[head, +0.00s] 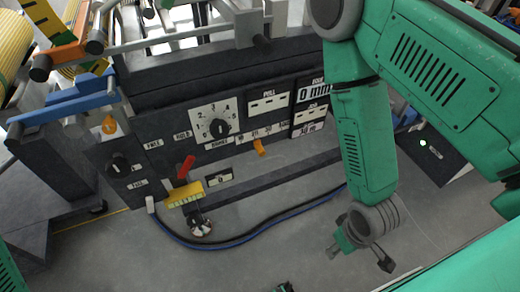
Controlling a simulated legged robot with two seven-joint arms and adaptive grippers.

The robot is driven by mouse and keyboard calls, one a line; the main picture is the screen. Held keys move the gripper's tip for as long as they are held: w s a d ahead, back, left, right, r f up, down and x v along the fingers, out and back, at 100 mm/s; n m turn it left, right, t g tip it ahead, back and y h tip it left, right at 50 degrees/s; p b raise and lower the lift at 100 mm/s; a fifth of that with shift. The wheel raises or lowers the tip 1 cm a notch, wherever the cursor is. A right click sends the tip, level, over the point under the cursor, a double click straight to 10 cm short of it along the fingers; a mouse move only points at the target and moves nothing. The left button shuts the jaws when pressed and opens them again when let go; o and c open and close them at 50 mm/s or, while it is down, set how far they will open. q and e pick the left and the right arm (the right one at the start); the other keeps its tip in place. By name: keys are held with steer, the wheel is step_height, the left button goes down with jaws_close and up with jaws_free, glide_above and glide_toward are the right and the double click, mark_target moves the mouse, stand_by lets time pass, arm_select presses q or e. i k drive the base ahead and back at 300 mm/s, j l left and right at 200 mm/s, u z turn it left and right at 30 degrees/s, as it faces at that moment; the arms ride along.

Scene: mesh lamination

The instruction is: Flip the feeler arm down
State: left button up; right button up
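No part is labelled as the feeler arm, so I cannot tell for certain which one it is. A blue bar (66,107) juts out at the left of the machine. Above it, a yellow and orange arm with black marks (50,22) slants down to a dark roller. My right gripper (360,262) hangs in front of the machine, right of the control panel, with its fingers spread and nothing between them. It is well apart from both left-hand parts. A small dark green piece (285,288) at the bottom edge may be my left gripper, mostly cut off.
The dark control panel (160,122) carries a white dial (216,122), a black knob (119,164), a red lever (186,167) and an orange switch (260,147). A yellow block (184,195) sits below. A blue cable (270,224) crosses the grey floor (290,252). Yellow rolls (14,42) stand at far left.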

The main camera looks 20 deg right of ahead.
mark_target(148, 200)
steer(key=i+l, duration=0.1)
steer(key=l, duration=0.4)
steer(key=i+l, duration=0.1)
steer(key=l, duration=0.35)
steer(key=i+l, duration=0.15)
steer(key=l, duration=0.35)
steer(key=i+l, duration=0.1)
steer(key=l, duration=0.35)
steer(key=i+l, duration=0.1)
steer(key=l, duration=0.4)
steer(key=k+j+u, duration=0.1)
steer(key=u, duration=0.3)
steer(key=k+j+u, duration=0.1)
steer(key=u, duration=0.3)
steer(key=k+j+u, duration=0.15)
steer(key=u, duration=0.2)
steer(key=j+u, duration=0.2)
steer(key=u, duration=0.2)
steer(key=i+j+u, duration=0.1)
steer(key=u, duration=0.3)
steer(key=i+j+u, duration=0.15)
steer(key=j+u, duration=0.2)
